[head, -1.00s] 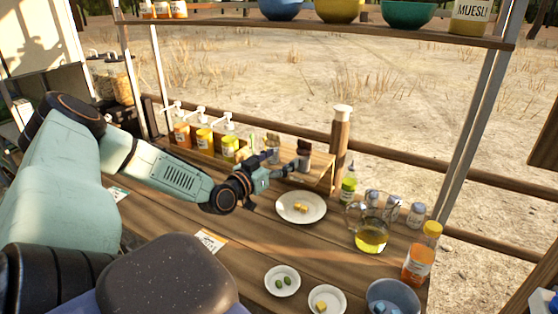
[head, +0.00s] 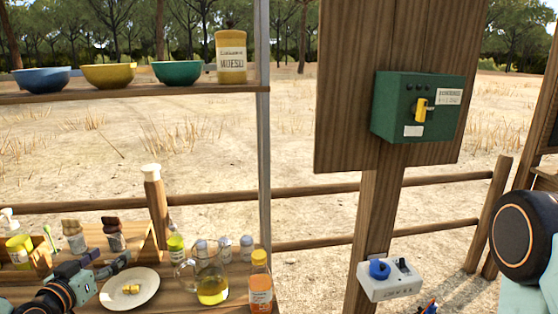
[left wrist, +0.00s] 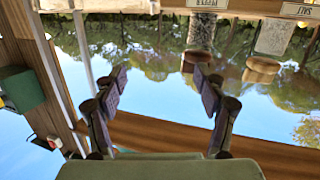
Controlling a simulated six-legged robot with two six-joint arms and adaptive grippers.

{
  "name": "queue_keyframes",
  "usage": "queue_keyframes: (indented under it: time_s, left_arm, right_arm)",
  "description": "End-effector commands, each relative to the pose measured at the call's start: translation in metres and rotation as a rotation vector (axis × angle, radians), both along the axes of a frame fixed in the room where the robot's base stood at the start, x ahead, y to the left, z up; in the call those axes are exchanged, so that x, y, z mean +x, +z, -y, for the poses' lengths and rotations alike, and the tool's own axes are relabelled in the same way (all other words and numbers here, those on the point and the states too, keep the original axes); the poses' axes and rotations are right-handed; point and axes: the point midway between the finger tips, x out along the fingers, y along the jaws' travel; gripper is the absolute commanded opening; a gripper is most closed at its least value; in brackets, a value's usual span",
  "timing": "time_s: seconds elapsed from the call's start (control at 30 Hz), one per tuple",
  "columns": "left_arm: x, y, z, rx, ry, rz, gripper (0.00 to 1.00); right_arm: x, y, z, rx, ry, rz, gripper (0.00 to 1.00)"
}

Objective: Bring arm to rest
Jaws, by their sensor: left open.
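My left gripper (head: 106,264) reaches in from the lower left in the head view, beside a white plate (head: 130,290) with small yellow pieces on it. In the left wrist view the left gripper (left wrist: 160,80) shows two spread fingers with nothing between them. Jars with brown lids stand beyond the fingertips there, in an upside-down picture. Part of my other arm shows at the right edge of the head view; its gripper is out of the picture.
A glass jug (head: 212,285), an orange-labelled bottle (head: 260,284) and a green bottle (head: 176,250) stand near the plate. A tall pepper mill (head: 155,205) stands behind. A green switch box (head: 393,105) and a white socket box (head: 390,283) are on the post at right.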

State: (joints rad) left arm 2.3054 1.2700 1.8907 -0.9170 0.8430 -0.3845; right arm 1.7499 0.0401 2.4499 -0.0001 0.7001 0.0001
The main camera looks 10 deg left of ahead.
Motion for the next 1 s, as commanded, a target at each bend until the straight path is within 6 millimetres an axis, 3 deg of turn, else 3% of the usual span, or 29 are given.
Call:
queue_keyframes:
  time_s: [0.03, 0.17, 0.27, 0.37, 0.5, 0.7, 1.0]
  left_arm:
    - [0.0, -0.013, 0.025, -0.018, -0.041, -0.067, 0.72]
    - [-0.012, -0.048, 0.079, -0.075, -0.103, -0.236, 0.72]
    - [-0.031, -0.079, 0.119, -0.112, -0.137, -0.378, 0.72]
    - [-0.06, -0.11, 0.155, -0.139, -0.161, -0.528, 0.72]
    - [-0.113, -0.152, 0.198, -0.156, -0.173, -0.746, 0.72]
    - [-0.208, -0.195, 0.237, -0.136, -0.151, -1.046, 0.72]
    - [-0.313, -0.215, 0.25, -0.059, -0.089, -1.324, 0.72]
  right_arm:
    - [0.0, 0.0, 0.0, 0.0, 0.0, 0.0, 0.4]
    - [0.0, 0.0, 0.0, 0.0, 0.0, 0.0, 0.4]
    - [0.0, 0.0, 0.0, 0.0, 0.0, 0.0, 0.4]
    - [0.0, 0.0, 0.0, 0.0, 0.0, 0.0, 0.4]
    - [0.0, 0.0, 0.0, 0.0, 0.0, 0.0, 0.4]
    - [0.0, 0.0, 0.0, 0.0, 0.0, 0.0, 0.4]
    - [0.0, 0.0, 0.0, 0.0, 0.0, 0.0, 0.4]
